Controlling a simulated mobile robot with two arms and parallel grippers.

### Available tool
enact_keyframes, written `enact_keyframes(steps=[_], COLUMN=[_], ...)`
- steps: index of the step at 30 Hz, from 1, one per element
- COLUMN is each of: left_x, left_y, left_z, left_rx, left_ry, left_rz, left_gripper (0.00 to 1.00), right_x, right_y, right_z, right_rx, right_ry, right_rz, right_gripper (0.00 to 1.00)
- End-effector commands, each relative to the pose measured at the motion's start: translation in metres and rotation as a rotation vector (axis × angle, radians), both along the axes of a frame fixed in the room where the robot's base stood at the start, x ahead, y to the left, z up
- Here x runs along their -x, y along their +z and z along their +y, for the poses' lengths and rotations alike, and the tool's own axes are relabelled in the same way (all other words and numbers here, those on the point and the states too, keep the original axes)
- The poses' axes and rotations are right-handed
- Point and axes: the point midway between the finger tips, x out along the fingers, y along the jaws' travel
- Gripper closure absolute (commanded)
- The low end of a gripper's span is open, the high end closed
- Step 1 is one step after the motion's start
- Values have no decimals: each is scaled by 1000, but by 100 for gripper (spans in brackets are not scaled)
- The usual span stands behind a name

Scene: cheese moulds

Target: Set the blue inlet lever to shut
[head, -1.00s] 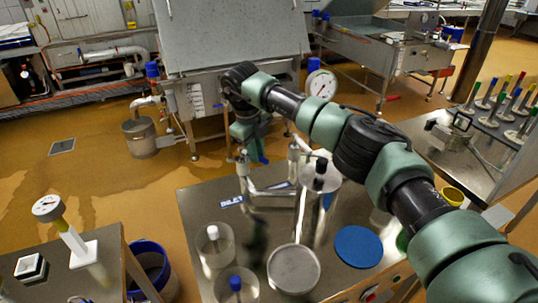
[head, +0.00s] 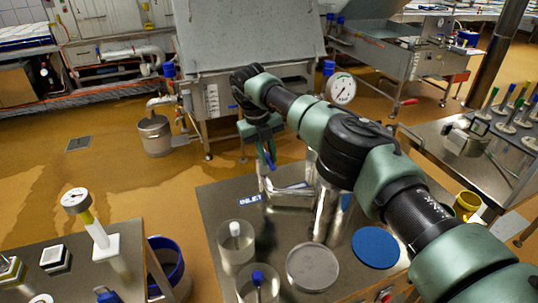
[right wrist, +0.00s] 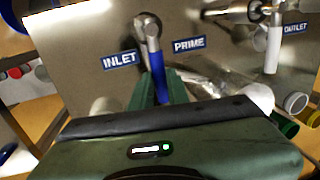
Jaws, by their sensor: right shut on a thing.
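The blue inlet lever (right wrist: 157,76) hangs from a metal valve fitting (right wrist: 149,28) in the right wrist view, between the INLET label (right wrist: 120,60) and the PRIME label (right wrist: 188,45). My right gripper (right wrist: 160,88) is shut on the lever, with one green finger on each side. In the head view my right gripper (head: 262,145) reaches down over the steel table, and a bit of blue shows at its fingers. The arm hides much of the pipework there. The INLET label also shows in the head view (head: 250,199). My left gripper is not in view.
The steel table (head: 215,205) holds clear jars, a round metal lid (head: 312,267) and a blue disc (head: 375,247). A pressure gauge (head: 340,89) and a large vat (head: 245,45) stand behind. An OUTLET label (right wrist: 296,28) is at the far right in the wrist view.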

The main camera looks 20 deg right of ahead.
Motion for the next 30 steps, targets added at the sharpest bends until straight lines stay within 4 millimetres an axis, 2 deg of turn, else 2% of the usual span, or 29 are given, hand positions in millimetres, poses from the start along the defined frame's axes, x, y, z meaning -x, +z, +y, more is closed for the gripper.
enact_keyframes(steps=[11,12,13,14,23,26,30], left_x=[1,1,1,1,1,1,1], left_y=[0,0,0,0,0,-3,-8], left_z=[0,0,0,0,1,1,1], left_rx=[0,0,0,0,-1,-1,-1], left_ry=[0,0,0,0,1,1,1], left_rz=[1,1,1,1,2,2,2], left_gripper=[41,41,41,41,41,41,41], right_x=[-2,-1,-1,-1,-1,-1,-1], right_y=[2,2,2,2,2,8,30], right_z=[1,1,1,1,1,2,7], right_rx=[-2,-2,-2,-2,-1,0,-1], right_ry=[-5,-5,-5,-5,-4,-3,-3], right_rz=[-7,-7,-6,-6,-3,-5,-8], right_gripper=[100,73,64,62,62,62,62])
